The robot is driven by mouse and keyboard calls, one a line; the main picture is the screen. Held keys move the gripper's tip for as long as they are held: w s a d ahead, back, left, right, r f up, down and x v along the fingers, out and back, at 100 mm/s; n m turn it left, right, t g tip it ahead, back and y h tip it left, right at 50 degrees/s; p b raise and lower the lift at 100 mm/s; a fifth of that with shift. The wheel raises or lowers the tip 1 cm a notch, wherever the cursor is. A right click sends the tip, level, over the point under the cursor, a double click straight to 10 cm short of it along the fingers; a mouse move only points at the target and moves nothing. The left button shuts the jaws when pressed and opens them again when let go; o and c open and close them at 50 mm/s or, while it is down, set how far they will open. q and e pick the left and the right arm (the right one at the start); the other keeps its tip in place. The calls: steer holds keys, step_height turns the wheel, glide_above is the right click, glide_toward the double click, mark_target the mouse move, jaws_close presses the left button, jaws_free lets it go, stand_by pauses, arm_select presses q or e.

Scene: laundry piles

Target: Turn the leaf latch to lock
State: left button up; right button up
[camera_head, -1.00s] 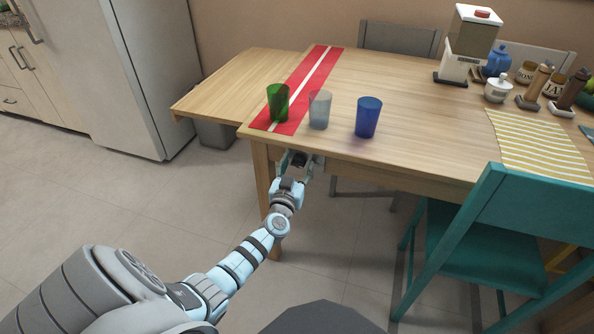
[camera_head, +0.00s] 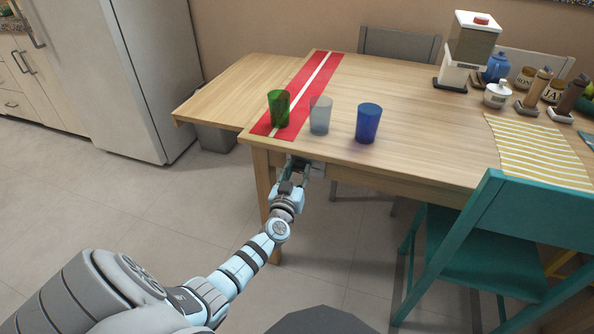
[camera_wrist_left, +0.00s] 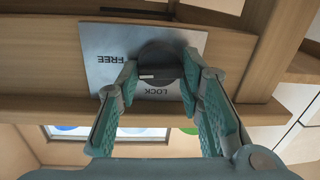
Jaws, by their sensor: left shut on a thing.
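The leaf latch is a dark round knob (camera_wrist_left: 160,62) on a grey metal plate (camera_wrist_left: 105,75) under the table's front edge, seen in the left wrist view. The plate reads FREE at upper left and LOCK below the knob, both upside down. The knob's white mark points left in that view, between the two words. My left gripper (camera_wrist_left: 156,78) has its fingers on both sides of the knob and is shut on it. In the head view my left gripper (camera_head: 299,165) is under the table edge, with the plate (camera_head: 318,169) partly showing. My right gripper is out of view.
The table leaf (camera_head: 230,88) is raised at the left, beside a red strip (camera_head: 313,78). A green cup (camera_head: 279,108), a clear cup (camera_head: 320,115) and a blue cup (camera_head: 368,123) stand near the front edge. A teal chair (camera_head: 490,235) stands at the right.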

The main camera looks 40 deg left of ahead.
arm_select(q)
steer(key=shift+n+p, duration=0.55)
steer(key=shift+n, duration=0.55)
steer(key=shift+n+p, duration=0.35)
steer(key=shift+n, duration=0.45)
steer(key=shift+n+h, duration=0.3)
steer(key=shift+n, duration=0.6)
steer(key=n, duration=0.3)
steer(key=shift+a+p, duration=0.1)
steer(key=shift+p, duration=0.3)
steer(key=n, duration=0.3)
steer(key=shift+f+n+g+h, duration=0.1)
steer(key=shift+n+g+h, duration=0.2)
steer(key=shift+n+h, duration=0.1)
steer(key=shift+s+a+n+b, duration=0.1)
steer(key=shift+n+b, duration=0.2)
steer(key=shift+n, duration=1.3)
